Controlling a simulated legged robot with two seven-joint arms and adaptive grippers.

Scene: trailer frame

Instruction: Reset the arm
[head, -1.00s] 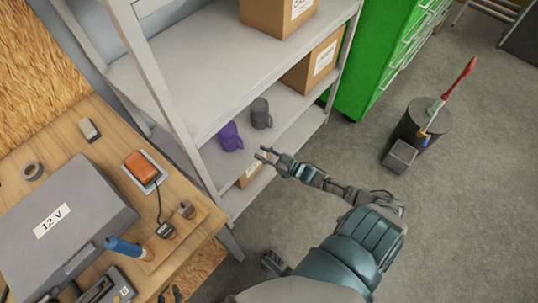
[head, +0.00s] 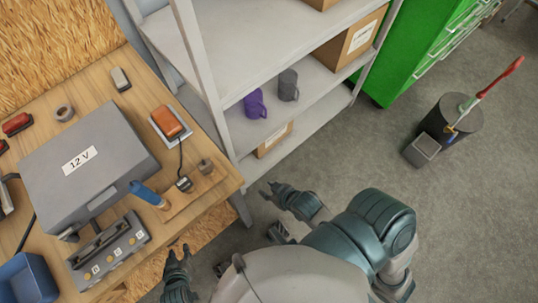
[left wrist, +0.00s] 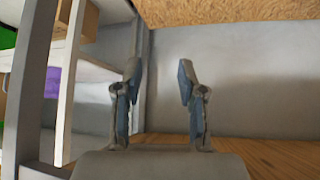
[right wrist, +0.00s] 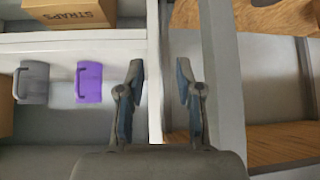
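My right gripper (head: 267,189) is open and empty, in front of the shelf rack, apart from it. In the right wrist view its two fingers (right wrist: 158,88) stand apart with nothing between them. My left gripper (head: 178,252) is low beside the workbench's front edge. In the left wrist view its fingers (left wrist: 158,82) are also spread and empty. My right arm is bent, with the forearm close to my body. Most of my left arm is hidden.
A purple mug (head: 255,104) and a grey mug (head: 288,85) stand on the rack's shelf (head: 240,132). The workbench (head: 219,184) holds a 12 V case (head: 110,150) and small devices. A bin (head: 460,115) stands at right.

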